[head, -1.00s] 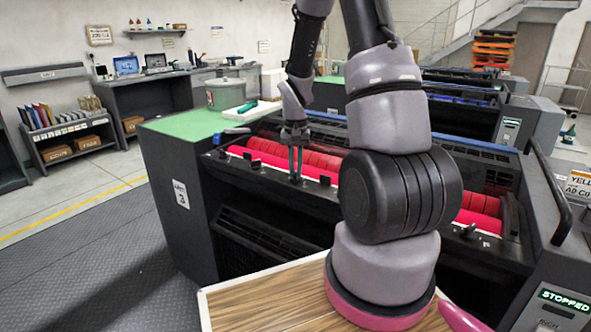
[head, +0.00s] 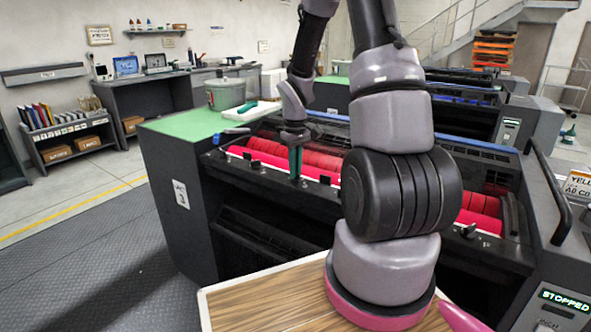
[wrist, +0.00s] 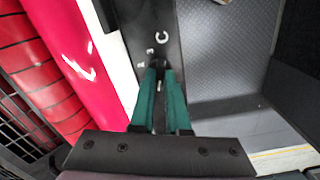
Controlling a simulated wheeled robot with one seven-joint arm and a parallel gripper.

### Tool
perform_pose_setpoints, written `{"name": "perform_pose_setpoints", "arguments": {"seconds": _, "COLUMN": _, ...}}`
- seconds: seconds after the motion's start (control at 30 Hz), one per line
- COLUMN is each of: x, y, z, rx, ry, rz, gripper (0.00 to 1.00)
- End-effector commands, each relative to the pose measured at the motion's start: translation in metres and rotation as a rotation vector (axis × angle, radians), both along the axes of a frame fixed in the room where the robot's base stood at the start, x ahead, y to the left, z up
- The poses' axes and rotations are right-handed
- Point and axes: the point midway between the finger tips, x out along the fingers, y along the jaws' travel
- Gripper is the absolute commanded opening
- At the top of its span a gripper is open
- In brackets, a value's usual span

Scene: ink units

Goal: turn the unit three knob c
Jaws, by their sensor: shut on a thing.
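Unit three (head: 181,240) is the dark press with a green top and a label ending in 3. Small black knobs stand along its front rail, beside the red rollers (head: 268,158). My gripper (head: 296,177) points down at the rail, and its green fingers are shut on a knob there. In the wrist view the fingertips of my gripper (wrist: 160,72) close around knob c (wrist: 159,86), just below a white letter C on the dark rail. The fingers hide most of the knob, so its pointer angle is hard to read.
Neighbouring knobs (head: 248,156) and (head: 325,181) stand close on either side along the rail. A green-lit STOPPED display (head: 565,301) is at the lower right. A pot (head: 225,93) and a white tray (head: 252,110) sit near the green top. Floor is clear at left.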

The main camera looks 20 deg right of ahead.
Motion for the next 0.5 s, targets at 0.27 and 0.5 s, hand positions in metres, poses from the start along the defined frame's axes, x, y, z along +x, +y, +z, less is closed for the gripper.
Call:
{"name": "perform_pose_setpoints", "arguments": {"seconds": 0.27, "x": 0.0012, "y": -0.0002, "z": 0.0009, "rx": 0.0, "ry": -0.003, "rz": 0.047, "gripper": 0.0}}
{"name": "perform_pose_setpoints", "arguments": {"seconds": 0.5, "x": 0.0013, "y": -0.0001, "z": 0.0009, "rx": 0.0, "ry": -0.003, "rz": 0.051, "gripper": 0.0}}
